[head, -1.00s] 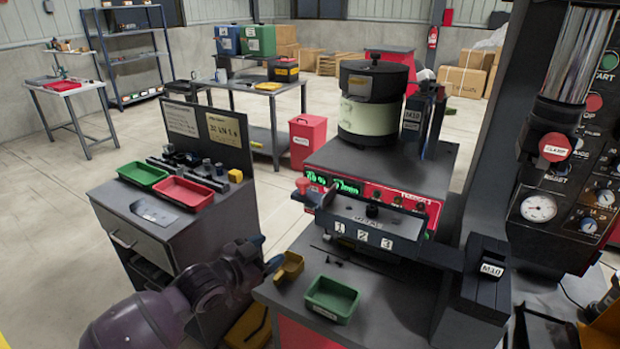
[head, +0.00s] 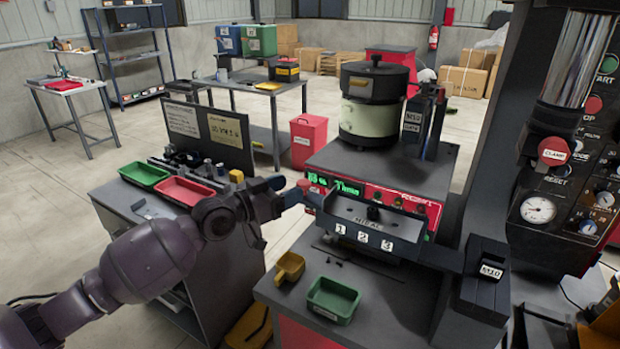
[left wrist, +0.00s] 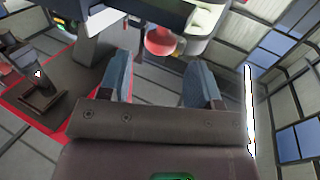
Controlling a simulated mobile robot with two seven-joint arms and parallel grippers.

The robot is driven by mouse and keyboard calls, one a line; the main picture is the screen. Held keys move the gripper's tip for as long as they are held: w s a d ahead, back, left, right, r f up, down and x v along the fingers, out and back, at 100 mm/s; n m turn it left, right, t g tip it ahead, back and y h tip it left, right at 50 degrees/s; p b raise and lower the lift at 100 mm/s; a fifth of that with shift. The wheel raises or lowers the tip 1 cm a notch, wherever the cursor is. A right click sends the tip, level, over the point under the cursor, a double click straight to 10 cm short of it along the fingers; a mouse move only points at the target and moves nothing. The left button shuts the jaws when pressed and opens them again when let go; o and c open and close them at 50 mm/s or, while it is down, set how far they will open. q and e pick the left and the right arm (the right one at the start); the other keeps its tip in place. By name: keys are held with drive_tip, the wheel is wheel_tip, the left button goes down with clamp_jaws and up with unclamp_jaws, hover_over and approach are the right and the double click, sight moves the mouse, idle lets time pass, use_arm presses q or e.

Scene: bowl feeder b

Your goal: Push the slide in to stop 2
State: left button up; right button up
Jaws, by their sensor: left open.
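The slide unit (head: 372,228) is a dark tray with plates marked 1, 2 and 3 along its front, below the feeder's red panel. A red knob (head: 306,188) shows at its left end, partly hidden by my gripper. A black knob (head: 374,212) stands on the tray near plates 2 and 3. My left gripper (head: 288,191) is open and empty, just left of the red knob. In the left wrist view, the round red knob (left wrist: 161,41) lies ahead, between and beyond the two blue fingers (left wrist: 157,68). Contact is not visible. My right gripper is out of view.
A green bin (head: 333,299) and a yellow scoop (head: 289,267) sit on the bench in front of the slide unit. A cabinet with a red tray (head: 184,190) and a green tray (head: 144,174) stands at left. A press column with a control panel stands at right.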

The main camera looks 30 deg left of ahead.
use_arm(q)
drive_tip(key=x, duration=0.7)
drive_tip(key=shift+p, duration=0.4)
clamp_jaws()
